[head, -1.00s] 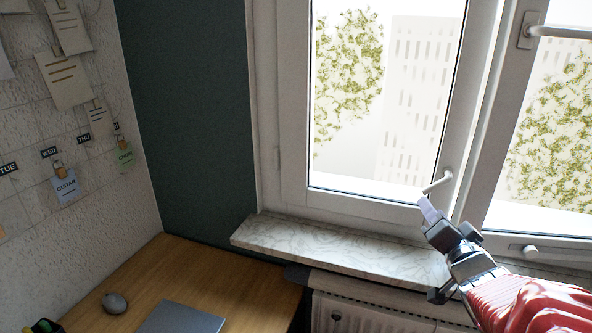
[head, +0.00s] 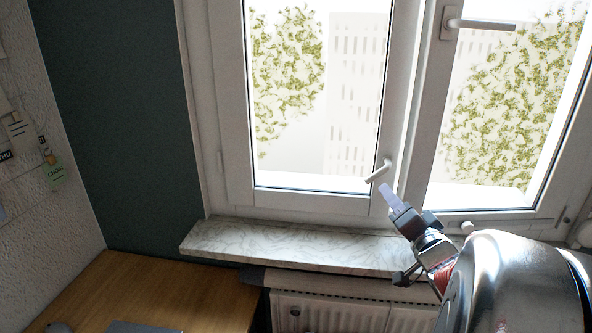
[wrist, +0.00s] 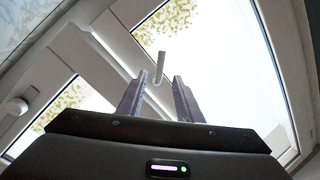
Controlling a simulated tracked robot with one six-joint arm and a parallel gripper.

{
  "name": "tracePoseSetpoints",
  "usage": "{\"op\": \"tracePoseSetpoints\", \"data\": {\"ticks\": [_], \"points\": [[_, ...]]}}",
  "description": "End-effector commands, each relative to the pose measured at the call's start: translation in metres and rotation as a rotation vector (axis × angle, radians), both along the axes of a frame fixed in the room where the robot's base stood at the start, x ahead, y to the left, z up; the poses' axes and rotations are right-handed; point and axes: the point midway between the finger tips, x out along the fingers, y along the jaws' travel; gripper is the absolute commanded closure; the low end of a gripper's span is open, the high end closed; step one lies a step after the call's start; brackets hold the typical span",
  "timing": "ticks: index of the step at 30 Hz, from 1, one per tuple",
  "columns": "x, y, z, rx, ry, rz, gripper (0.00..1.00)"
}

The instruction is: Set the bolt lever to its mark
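The bolt lever looks to be the small white lever (head: 380,171) low on the right edge of the left window sash. Its arm points left and slightly down in the head view. In the wrist view the lever (wrist: 159,68) stands just beyond and between my fingertips. My gripper (head: 388,192) is just below the lever in the head view, pointing up at it. In the wrist view my gripper (wrist: 157,85) has its two pale purple fingers apart with nothing between them. The gap to the lever looks small; I see no contact. I cannot make out a mark.
The marble sill (head: 290,243) lies under the window, above a radiator (head: 330,312). A wooden desk (head: 150,295) stands at left.

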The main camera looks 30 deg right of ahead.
Motion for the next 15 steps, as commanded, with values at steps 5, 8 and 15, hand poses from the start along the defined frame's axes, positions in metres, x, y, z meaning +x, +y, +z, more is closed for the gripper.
{"op": "tracePoseSetpoints", "data": {"ticks": [5,8,15], "points": [[0.025,-0.007,0.000,0.001,-0.001,0.004,0.67],[0.039,-0.011,-0.001,0.000,0.001,0.003,0.67],[0.071,-0.021,-0.001,-0.001,0.002,0.003,0.67]]}}
